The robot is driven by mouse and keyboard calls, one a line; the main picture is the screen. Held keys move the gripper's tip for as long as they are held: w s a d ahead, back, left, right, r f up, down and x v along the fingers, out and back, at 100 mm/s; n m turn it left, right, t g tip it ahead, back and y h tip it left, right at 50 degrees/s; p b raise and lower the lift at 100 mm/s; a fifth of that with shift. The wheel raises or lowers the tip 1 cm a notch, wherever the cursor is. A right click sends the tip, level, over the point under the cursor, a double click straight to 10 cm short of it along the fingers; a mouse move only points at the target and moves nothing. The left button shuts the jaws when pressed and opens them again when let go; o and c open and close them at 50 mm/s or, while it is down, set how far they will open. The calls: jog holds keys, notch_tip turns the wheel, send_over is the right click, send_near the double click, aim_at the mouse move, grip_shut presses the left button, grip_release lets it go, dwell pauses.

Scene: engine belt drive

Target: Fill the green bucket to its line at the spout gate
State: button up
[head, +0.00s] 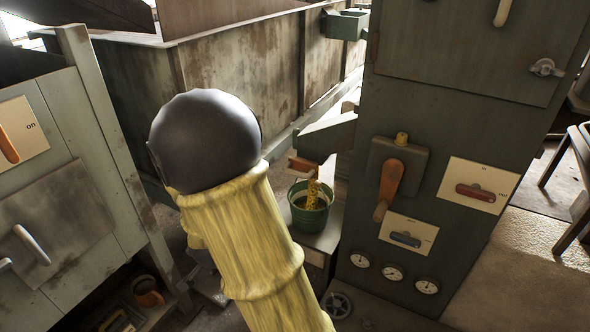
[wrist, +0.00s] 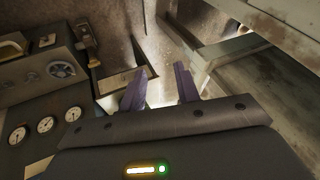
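The green bucket (head: 309,211) stands upright on a small stand (head: 325,240) under the grey spout (head: 327,135) in the head view. A yellow stream (head: 312,192) drops from the spout into it. The bucket's inside looks dark, and I cannot make out its line or level. An orange-brown piece (head: 303,165) sits at the spout mouth, apparently the gate handle. My gripper (wrist: 160,72) shows in the wrist view with its two fingers apart and nothing between them. The bucket is not recognisable in the wrist view.
The grey-green cabinet right of the bucket carries an orange lever (head: 390,182), a red switch (head: 475,192), a blue switch (head: 406,239) and gauges (head: 392,272). Another cabinet (head: 60,200) stands left. An orange mug (head: 147,291) sits low left.

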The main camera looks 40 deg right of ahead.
aim_at(295, 172)
jog(key=w+d+m+t+h+p, duration=0.1)
jog(key=w+d+m+h+p, duration=0.25)
jog(key=d+m+h, duration=0.9)
jog(key=s+d+r+m+h, duration=0.1)
jog(key=m, duration=0.1)
jog(key=d+r+m+h, duration=0.1)
jog(key=m+h, duration=0.1)
jog(key=m, duration=0.1)
jog(key=s+d+r+m+h+p, duration=0.1)
jog(key=m, duration=0.1)
jog(key=shift+s+r+m+t+h, duration=0.25)
jog(key=shift+s+r+t+h, duration=0.05)
jog(key=shift+s+h, duration=0.05)
jog(key=shift+w+d, duration=0.1)
jog(key=shift+d, duration=0.05)
jog(key=x, duration=1.7)
grip_shut()
